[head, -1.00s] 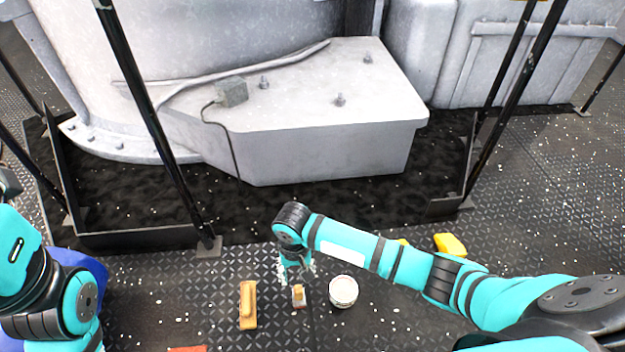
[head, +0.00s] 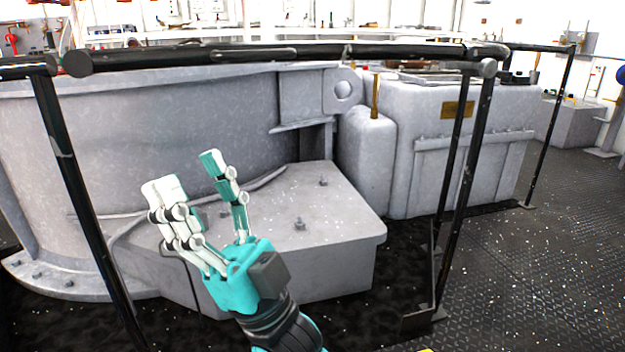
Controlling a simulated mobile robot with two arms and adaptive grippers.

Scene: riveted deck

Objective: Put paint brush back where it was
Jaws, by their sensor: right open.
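My right gripper (head: 188,176) is raised in the middle-left of the head view, in front of the grey machinery. Its white and teal fingers point up and are spread apart. I see nothing between them. No paint brush shows in the head view now. My left gripper is out of view.
A grey housing (head: 335,225) with bolts on its flat top stands behind my right gripper. A black railing (head: 270,54) runs across, with posts such as the right one (head: 462,200). Open riveted deck (head: 540,270) lies to the right.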

